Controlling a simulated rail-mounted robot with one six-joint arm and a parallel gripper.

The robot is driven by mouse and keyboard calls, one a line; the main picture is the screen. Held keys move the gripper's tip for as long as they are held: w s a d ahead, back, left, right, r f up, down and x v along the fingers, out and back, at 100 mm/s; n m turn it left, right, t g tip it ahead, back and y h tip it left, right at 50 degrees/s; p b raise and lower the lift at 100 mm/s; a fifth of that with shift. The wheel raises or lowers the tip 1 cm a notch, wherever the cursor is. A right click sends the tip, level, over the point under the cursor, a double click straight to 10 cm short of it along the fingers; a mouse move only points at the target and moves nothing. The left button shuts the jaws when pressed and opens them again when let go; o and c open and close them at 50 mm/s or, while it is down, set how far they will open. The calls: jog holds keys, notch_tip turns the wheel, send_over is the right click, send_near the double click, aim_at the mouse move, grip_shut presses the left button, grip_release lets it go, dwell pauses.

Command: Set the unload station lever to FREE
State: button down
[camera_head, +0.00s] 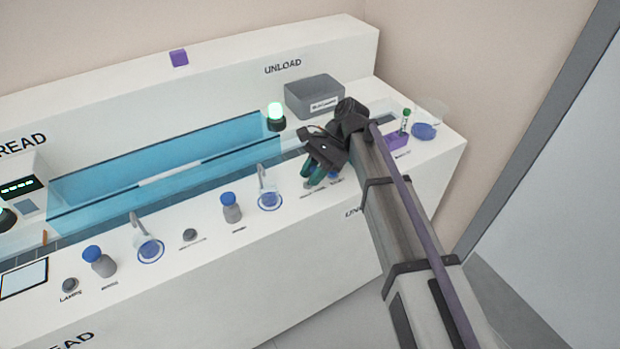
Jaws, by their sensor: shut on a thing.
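My gripper (314,178) is at the front ledge of the white bench (300,270), below the UNLOAD sign (283,67). It points down, with its dark teal fingers low over the small labels there. It is shut on the unload station lever, which the fingers and gripper body hide. I cannot read the lever's setting or the labels beside it. A small blue part (334,176) shows just right of the fingers.
Left are a clear holder (269,198) and a blue-capped bottle (231,208). Right are a purple rack (398,141), a green-capped tube (405,121) and a blue disc (424,131).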

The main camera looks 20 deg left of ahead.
dwell(0.6)
jog(key=c, duration=1)
grip_release()
jog(key=shift+w+d, duration=0.1)
jog(key=p+v, duration=0.7)
jog(key=v, duration=0.3)
jog(key=shift+w+d+r, duration=0.15)
jog(key=shift+w+d, duration=0.1)
jog(key=shift+w, duration=0.15)
